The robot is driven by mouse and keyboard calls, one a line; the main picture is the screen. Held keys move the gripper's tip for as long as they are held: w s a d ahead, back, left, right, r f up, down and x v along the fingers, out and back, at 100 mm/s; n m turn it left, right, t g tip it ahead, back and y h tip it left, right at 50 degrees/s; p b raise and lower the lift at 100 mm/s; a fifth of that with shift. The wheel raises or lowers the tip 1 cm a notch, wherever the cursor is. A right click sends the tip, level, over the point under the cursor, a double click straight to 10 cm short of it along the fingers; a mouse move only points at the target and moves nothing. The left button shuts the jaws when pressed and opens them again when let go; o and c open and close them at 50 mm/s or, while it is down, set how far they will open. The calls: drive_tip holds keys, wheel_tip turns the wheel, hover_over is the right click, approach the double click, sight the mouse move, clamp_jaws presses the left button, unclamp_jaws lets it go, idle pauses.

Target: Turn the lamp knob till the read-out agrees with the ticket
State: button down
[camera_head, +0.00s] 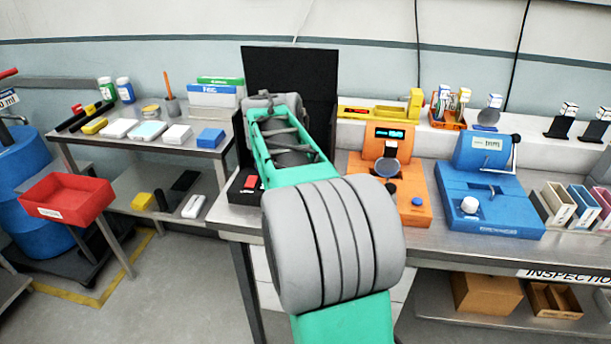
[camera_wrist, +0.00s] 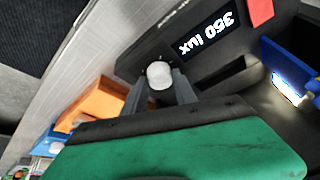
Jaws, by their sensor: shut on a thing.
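The white lamp knob (camera_wrist: 159,73) sits on the front of a black lamp unit (camera_wrist: 135,58) in the wrist view. My gripper (camera_wrist: 160,84) has a finger on each side of the knob and is shut on it. The lit read-out (camera_wrist: 207,33) beside it appears rotated and seems to read 350 lux. A white label with print (camera_wrist: 287,91) stands by a blue piece; I cannot tell whether it is the ticket, and its print is unclear. In the head view, my arm hides the knob and read-out; the unit's black panel (camera_head: 290,62) shows behind.
A red piece (camera_wrist: 261,12) is on the black unit. An orange device (camera_head: 388,190) and a blue device (camera_head: 490,190) stand to the right on the metal bench. A shelf with boxes (camera_head: 215,95) and a red bin (camera_head: 68,198) are at the left.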

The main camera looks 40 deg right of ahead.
drive_tip(key=shift+w+r+m+g+p, duration=0.15)
drive_tip(key=shift+m+g+p, duration=0.5)
drive_tip(key=shift+m, duration=0.95)
drive_tip(key=c, duration=1)
unclamp_jaws()
drive_tip(key=p+v, duration=0.2)
drive_tip(key=v, duration=0.5)
drive_tip(key=shift+a+r, duration=0.2)
drive_tip(key=shift+a, duration=0.1)
